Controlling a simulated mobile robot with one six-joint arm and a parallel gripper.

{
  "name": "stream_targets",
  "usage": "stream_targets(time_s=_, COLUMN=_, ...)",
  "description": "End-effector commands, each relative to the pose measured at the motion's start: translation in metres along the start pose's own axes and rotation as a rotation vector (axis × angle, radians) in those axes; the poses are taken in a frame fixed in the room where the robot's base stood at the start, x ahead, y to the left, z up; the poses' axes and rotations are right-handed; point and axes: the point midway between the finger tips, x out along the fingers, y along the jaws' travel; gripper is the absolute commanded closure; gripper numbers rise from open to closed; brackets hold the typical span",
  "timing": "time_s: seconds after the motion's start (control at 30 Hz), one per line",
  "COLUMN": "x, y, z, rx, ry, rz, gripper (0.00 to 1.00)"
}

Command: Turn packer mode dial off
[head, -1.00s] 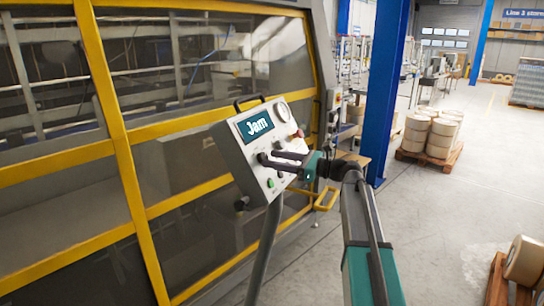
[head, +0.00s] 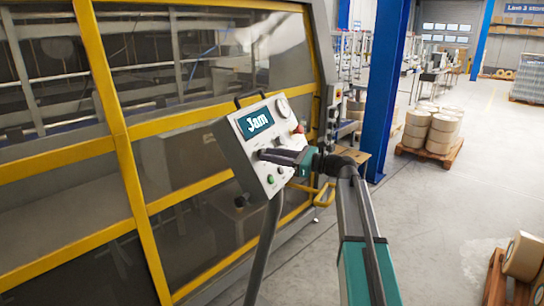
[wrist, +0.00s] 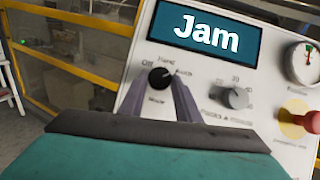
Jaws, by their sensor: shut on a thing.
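The packer's control panel (head: 262,143) has a screen reading "Jam" (head: 254,123), which also shows in the wrist view (wrist: 207,34). The black mode dial (wrist: 161,78) sits below the screen, with "Off" at its upper left, "Hand" above and "Auto" to its right. I cannot clearly tell where its pointer aims. My gripper (wrist: 168,102) is at the panel, its two grey fingers shut on the mode dial from both sides. In the head view my gripper (head: 281,157) hides the dial.
A grey dial (wrist: 235,97) is close to the right of the mode dial. A red button (wrist: 300,119) on a yellow base and a round gauge (wrist: 302,62) are further right. A yellow-framed guard (head: 123,150) stands behind the panel.

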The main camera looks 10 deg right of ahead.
Motion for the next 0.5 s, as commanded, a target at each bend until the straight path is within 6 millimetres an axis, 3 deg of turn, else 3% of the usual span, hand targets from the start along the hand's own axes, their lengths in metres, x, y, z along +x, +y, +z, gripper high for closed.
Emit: stream_targets(time_s=0.5, x=0.0001, y=-0.0072, z=-0.0018, rx=-0.198, ry=0.012, rz=0.115, gripper=0.92)
